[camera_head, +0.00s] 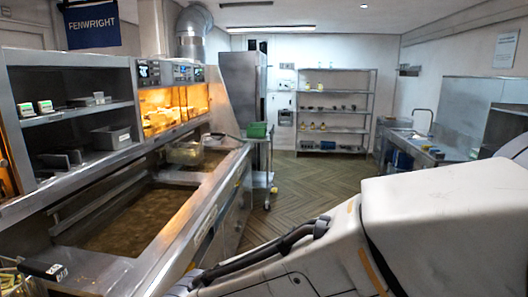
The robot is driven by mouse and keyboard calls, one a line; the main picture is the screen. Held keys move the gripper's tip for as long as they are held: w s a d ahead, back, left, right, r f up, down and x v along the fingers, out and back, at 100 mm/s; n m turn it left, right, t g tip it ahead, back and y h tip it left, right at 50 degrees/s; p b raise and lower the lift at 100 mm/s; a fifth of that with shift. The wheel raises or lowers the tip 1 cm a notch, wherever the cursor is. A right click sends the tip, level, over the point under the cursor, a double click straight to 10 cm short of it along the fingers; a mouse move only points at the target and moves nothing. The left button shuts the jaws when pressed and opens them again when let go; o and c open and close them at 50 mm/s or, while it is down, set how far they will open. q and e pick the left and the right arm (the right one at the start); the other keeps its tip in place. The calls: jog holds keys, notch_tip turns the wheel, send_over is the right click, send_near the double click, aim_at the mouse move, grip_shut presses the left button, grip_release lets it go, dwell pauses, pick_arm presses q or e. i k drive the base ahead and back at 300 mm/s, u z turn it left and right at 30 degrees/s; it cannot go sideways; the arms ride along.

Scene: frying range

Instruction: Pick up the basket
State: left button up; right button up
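A wire fry basket (185,151) sits at the far end of the frying range (172,233), over or in the far well. Thin yellowish wire-like bars (10,278) show at the bottom left corner, cut off by the picture edge. I cannot tell whether they belong to another basket. A large white link of my arm fills the lower right, with dark tubing along it. Neither gripper's fingertips can be seen.
Shelves (75,113) with small containers and a lit warming cabinet (160,110) stand above the range. A cart (261,158) with a green bin (257,130) stands past its far end. A shelf rack (335,110) is at the back wall. The floor (310,185) between is clear.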

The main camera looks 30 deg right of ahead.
aim_at(191, 153)
jog(key=z, duration=0.9)
jog(key=k, duration=0.65)
jog(key=z, duration=0.8)
jog(key=i, duration=5.5)
jog(key=u, duration=0.5)
jog(key=i, duration=1.5)
jog(key=u, duration=1.75)
jog(key=i, duration=1.1)
jog(key=u, duration=0.9)
